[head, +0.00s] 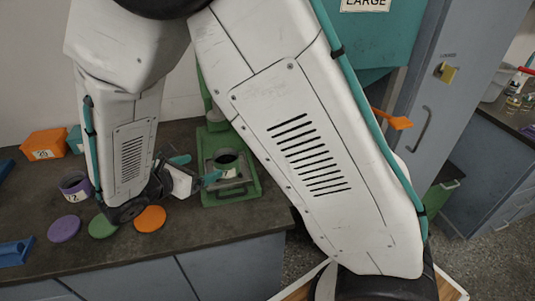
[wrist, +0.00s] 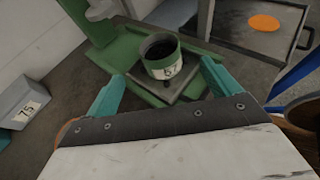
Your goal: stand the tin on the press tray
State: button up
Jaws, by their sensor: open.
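A small tin (wrist: 162,62) with a green rim, a dark inside and a numbered white label stands upright on a grey plate on the green press tray (wrist: 118,68). In the head view the tin (head: 228,161) also stands on the press tray (head: 247,191). My gripper (wrist: 163,72) is open, with its teal fingers spread to either side of the tin and their tips on the near side of it. No contact between fingers and tin shows. In the head view my gripper (head: 197,170) is left of the tin, partly hidden by my arm.
A purple tin (head: 75,186) labelled 12 stands on the bench at left. Purple (head: 64,229), green (head: 102,227) and orange (head: 150,218) discs lie in front. An orange bin (head: 44,144) is at the back left. The press column (wrist: 88,30) rises behind the tray.

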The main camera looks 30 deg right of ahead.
jog(key=s+d+r+m+g+y, duration=0.4)
jog(key=s+d+r+m+g, duration=0.2)
jog(key=s+d+r+m, duration=0.6)
jog(key=s+r+m+t+y, duration=0.1)
jog(key=s+r+m+y, duration=0.3)
jog(key=s+m+y, duration=0.4)
jog(key=s+m, duration=0.3)
jog(key=s, duration=0.2)
jog(key=shift+d, duration=0.4)
